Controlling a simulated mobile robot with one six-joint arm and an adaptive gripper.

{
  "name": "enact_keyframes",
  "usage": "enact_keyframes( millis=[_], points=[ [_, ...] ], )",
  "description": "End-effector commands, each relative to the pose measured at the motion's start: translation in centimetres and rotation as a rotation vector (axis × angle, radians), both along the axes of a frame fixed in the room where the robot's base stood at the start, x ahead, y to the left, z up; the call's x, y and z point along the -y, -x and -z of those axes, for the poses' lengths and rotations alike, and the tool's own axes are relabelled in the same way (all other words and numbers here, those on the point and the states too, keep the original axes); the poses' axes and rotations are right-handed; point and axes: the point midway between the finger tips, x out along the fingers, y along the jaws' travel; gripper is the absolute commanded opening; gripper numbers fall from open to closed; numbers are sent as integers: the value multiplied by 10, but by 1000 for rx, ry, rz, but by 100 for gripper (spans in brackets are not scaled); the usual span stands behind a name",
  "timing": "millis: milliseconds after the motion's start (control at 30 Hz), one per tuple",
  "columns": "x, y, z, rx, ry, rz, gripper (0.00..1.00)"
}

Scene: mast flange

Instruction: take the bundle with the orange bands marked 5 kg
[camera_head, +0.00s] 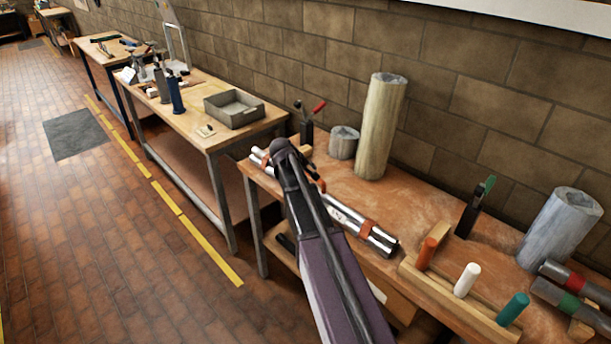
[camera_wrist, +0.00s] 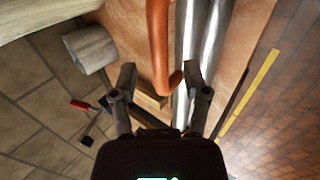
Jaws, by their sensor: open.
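A bundle of shiny metal tubes (camera_head: 382,241) lies along the bench, with orange bands (camera_head: 367,228) near its ends and a pale label (camera_head: 340,213) too small to read. My arm hides part of its middle. My gripper (camera_head: 283,150) is over the bundle's far half in the head view. In the wrist view my gripper (camera_wrist: 163,80) is open, fingers apart. The silver tubes (camera_wrist: 187,50) pass by the right finger. A curved orange piece (camera_wrist: 158,45) runs beside them and ends between the fingers. I cannot tell whether anything touches.
The bench (camera_head: 322,170) also holds a tall pale cylinder (camera_head: 382,125), a short grey roll (camera_head: 344,143) and a rack with orange, white and teal pegs (camera_head: 466,280). Bundles with red (camera_head: 575,281) and green (camera_head: 570,304) bands lie at right. A brick wall stands behind.

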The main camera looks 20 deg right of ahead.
Motion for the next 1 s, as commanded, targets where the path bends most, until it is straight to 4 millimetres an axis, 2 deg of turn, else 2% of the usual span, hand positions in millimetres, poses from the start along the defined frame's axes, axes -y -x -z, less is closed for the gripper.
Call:
enact_keyframes(
  millis=[33,333,867,900,1000],
  points=[
    [3,-1,7,1,0,1,60],
    [16,-6,23,-1,0,1,60],
    [21,-7,27,0,0,1,60],
    [21,-7,27,0,0,1,57],
    [21,-7,27,0,0,1,27]
  ],
)
